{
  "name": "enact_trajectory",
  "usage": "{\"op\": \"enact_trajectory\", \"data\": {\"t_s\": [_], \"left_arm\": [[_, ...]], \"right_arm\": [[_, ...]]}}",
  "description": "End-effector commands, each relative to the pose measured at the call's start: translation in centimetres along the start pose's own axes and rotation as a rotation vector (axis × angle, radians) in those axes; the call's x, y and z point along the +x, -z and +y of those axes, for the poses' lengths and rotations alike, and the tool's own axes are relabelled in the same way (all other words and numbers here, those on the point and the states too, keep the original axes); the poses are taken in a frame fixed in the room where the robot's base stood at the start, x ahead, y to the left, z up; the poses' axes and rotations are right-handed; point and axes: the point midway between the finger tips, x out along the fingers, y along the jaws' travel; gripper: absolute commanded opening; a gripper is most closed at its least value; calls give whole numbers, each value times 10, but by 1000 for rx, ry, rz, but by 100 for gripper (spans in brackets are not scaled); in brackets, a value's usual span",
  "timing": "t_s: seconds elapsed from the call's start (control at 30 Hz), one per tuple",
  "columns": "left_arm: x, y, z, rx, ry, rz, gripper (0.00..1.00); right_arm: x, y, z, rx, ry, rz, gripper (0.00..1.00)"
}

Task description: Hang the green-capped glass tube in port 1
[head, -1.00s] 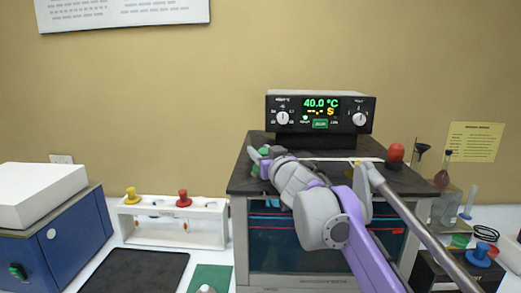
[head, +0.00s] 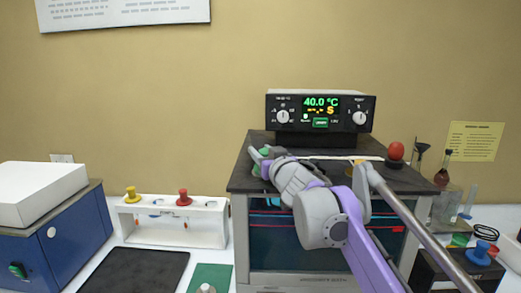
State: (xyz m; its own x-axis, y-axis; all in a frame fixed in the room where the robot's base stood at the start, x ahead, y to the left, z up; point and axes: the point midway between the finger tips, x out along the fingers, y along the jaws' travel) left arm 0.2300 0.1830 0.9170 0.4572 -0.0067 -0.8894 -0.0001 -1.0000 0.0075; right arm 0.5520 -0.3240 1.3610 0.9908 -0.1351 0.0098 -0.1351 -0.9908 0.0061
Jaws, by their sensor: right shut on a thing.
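My right gripper (head: 260,160) is over the left part of the black top plate (head: 320,182) of the heated bath. It is shut on the green-capped tube (head: 264,152); only bits of green show around the fingers. The glass below the cap is hidden by the gripper and the plate, so I cannot tell how it sits in a port. No port number can be read. My left gripper is not in view.
A display unit (head: 320,112) reading 40.0 °C stands behind the plate. A red ball (head: 396,151) is at the plate's right. A white rack (head: 150,232) holds yellow-capped (head: 131,194) and red-capped (head: 184,197) tubes. A black mat (head: 135,270) and blue box (head: 70,238) are left.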

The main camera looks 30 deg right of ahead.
Motion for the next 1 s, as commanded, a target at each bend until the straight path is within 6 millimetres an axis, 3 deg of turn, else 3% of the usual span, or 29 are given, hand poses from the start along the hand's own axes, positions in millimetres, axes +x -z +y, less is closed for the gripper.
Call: {"op": "enact_trajectory", "data": {"t_s": [0.03, 0.2, 0.5, 0.63, 1.0], "left_arm": [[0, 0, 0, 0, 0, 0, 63], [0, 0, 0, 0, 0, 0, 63], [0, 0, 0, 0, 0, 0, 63], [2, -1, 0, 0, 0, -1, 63], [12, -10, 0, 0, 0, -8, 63]], "right_arm": [[3, 0, 2, -8, 1, 2, 46], [3, 0, 1, -8, 1, 2, 77], [2, 2, 1, -8, 2, 3, 78], [-7, 2, 1, -9, 2, 4, 78], [-82, 4, -4, -5, 1, 8, 78]]}}
